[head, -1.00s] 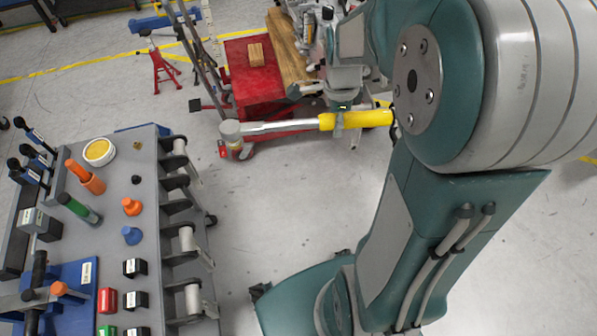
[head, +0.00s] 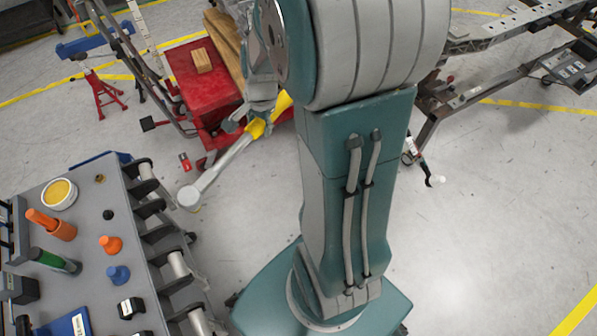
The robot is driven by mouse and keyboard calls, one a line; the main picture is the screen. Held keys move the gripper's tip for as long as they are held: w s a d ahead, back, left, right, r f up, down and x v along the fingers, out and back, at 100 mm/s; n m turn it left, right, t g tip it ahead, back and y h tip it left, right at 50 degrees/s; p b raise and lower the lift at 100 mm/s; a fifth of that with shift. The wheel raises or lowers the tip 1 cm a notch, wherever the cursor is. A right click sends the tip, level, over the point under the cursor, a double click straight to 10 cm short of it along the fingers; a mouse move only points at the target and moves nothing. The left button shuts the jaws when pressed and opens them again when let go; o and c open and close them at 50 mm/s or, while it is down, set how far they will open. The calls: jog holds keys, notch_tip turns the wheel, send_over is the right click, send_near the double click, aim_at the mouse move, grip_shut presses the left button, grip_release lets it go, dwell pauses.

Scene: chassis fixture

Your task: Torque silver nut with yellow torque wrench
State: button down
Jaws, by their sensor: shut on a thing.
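The torque wrench has a yellow handle (head: 257,128) and a silver shaft (head: 222,167) that ends in a round grey head (head: 189,196). My gripper (head: 259,112) is shut on the yellow handle and holds the wrench in the air. The wrench slants down to the left, with its head above the open floor. My arm hides part of the gripper and the handle's far end. I cannot make out the silver nut.
A grey tool cart (head: 132,240) with several tools stands at the left. A red cart (head: 203,85) with a wooden block (head: 202,60) stands behind the wrench. A metal chassis frame (head: 490,45) is at the upper right. The floor right of my arm is mostly clear.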

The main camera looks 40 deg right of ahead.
jog(key=shift+f+n, duration=0.4)
jog(key=shift+n, duration=0.1)
jog(key=shift+s+d+f+n+t+y, duration=0.15)
jog(key=shift+d+f+n+y, duration=0.1)
jog(key=shift+d+f+n, duration=0.25)
jog(key=shift+d+f+n+t+y, duration=0.15)
jog(key=shift+d+f+n+y, duration=0.15)
jog(key=shift+d+n, duration=0.25)
jog(key=s+d+f+m+g+h, duration=0.1)
jog(key=d+f+m+g+h, duration=0.2)
jog(key=f+m+h, duration=0.6)
jog(key=d+f+m+g+h, duration=0.3)
jog(key=f+m+h, duration=0.7)
jog(key=f+m, duration=0.9)
jog(key=shift+s+d+f+m, duration=0.3)
jog(key=shift+s+d+m, duration=0.1)
jog(key=shift+d, duration=0.85)
